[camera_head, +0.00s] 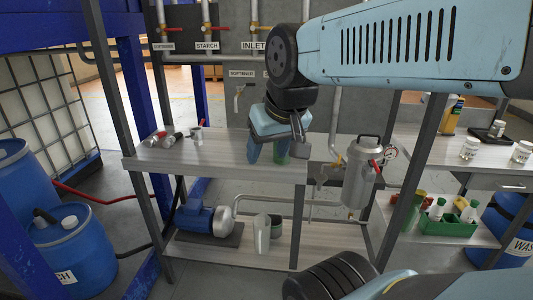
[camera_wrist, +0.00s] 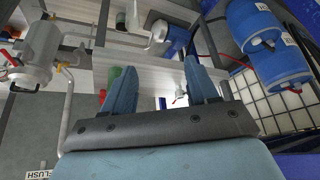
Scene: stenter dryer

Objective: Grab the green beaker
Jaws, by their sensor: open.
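A green beaker (camera_head: 281,153) stands on the light wooden upper shelf (camera_head: 225,158), close to its right end. In the head view it is partly hidden by my gripper (camera_head: 267,157), which points down over the shelf. In the wrist view the beaker (camera_wrist: 114,75) shows beside the left finger and is partly covered by it, outside the gap between the fingers. My gripper (camera_wrist: 158,66) is open, with nothing visible held between its fingers. I cannot tell whether a finger touches the beaker.
A metal canister (camera_head: 360,175) hangs to the right. Valve pipes run behind. The shelf's middle is clear.

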